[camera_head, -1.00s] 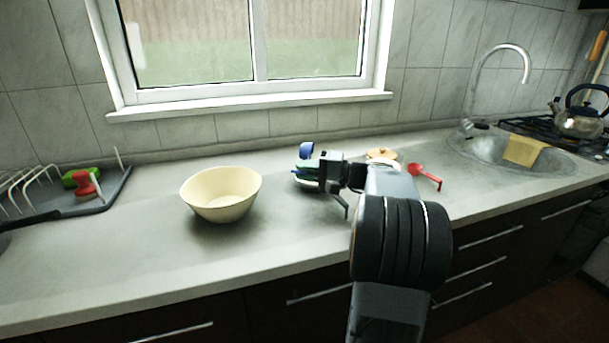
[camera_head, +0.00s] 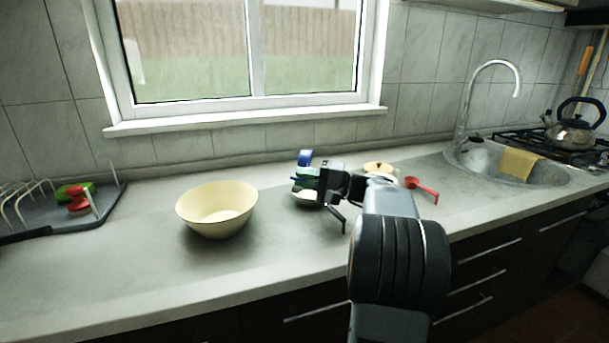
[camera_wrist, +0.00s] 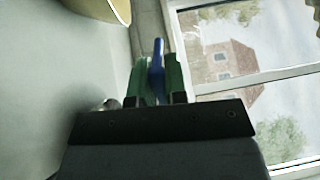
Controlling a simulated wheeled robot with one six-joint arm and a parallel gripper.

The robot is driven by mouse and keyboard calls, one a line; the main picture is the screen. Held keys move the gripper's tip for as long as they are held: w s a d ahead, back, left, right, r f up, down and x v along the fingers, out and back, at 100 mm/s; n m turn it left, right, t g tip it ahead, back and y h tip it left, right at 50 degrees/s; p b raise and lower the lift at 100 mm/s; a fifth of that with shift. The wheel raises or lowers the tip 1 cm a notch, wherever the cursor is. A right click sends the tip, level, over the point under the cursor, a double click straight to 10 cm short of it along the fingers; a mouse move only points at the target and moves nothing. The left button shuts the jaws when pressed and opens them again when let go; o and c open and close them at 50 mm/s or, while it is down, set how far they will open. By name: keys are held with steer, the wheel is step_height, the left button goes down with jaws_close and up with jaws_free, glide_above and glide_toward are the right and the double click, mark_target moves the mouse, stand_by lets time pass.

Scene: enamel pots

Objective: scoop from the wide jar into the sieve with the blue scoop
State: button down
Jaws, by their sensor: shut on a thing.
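My gripper (camera_head: 306,174) has green fingers and is shut on the blue scoop (camera_head: 305,157) above the counter. In the wrist view the fingers (camera_wrist: 158,75) close from both sides on a narrow blue part of the scoop (camera_wrist: 157,60). A pale rounded vessel (camera_head: 305,194) stands below the gripper, mostly hidden by it; I cannot tell whether it is the wide jar or the sieve. I cannot tell whether the scoop holds anything.
A cream bowl (camera_head: 217,208) stands left of my gripper. Behind my arm lies a tan round thing (camera_head: 379,167), partly hidden. A red scoop (camera_head: 421,189) lies right of it. A dish rack (camera_head: 50,222) is far left, the sink (camera_head: 512,168) right. The front counter is clear.

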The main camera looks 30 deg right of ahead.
steer(key=r+g+h+p, duration=0.1)
steer(key=p, duration=0.1)
steer(key=shift+r+g+h+p, duration=0.1)
steer(key=shift+g+h+p, duration=0.25)
steer(key=shift+g+h, duration=0.05)
steer(key=shift+g+h+p, duration=0.4)
steer(key=shift+p, duration=0.1)
steer(key=r+g+h+p, duration=0.1)
steer(key=p, duration=0.1)
steer(key=shift+r+p, duration=0.15)
steer(key=shift+p, duration=0.25)
steer(key=r+g+h+p, duration=0.1)
steer(key=p, duration=0.3)
steer(key=shift+r+g+h, duration=0.15)
steer(key=shift+g+h, duration=0.25)
steer(key=shift+r+g+h+p, duration=0.15)
steer(key=shift+g+h+p, duration=0.4)
steer(key=shift+p, duration=0.55)
